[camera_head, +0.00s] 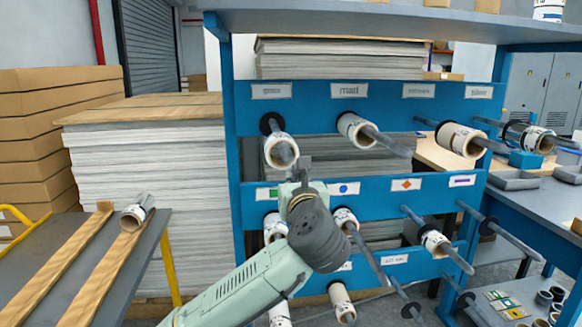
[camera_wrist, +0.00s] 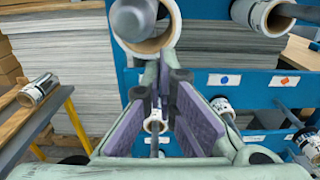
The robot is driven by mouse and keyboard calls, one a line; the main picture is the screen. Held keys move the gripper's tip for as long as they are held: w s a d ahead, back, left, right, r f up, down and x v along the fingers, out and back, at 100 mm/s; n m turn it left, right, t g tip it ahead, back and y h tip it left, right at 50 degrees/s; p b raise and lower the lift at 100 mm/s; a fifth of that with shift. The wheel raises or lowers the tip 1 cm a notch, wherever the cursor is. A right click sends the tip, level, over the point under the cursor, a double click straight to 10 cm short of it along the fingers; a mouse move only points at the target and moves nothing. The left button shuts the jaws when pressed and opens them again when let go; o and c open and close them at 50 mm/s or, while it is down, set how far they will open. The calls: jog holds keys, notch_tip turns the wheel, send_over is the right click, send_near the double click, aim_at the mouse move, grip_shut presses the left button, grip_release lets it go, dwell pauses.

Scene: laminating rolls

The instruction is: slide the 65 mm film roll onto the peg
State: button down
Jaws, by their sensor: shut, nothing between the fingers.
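Several white-and-tan film rolls are in view; I cannot read which is 65 mm. One loose roll (camera_head: 137,212) lies on a cart at the left, also seen in the wrist view (camera_wrist: 40,88).
The blue rack (camera_head: 310,121) carries several grey pegs jutting toward me, some bare, such as one at the lower right (camera_head: 510,238). The cart (camera_head: 60,250) has wooden strips. Paper stacks (camera_head: 130,160) stand behind. A workbench (camera_head: 535,200) is at the right.

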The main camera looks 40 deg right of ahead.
aim_at(289, 167)
jog(key=shift+p+x, duration=0.4)
jog(key=shift+x, duration=1.3)
jog(key=x, duration=0.3)
jog(key=shift+w+d+p, duration=0.15)
jog(key=shift+w+p, duration=0.05)
jog(key=shift+p, duration=0.15)
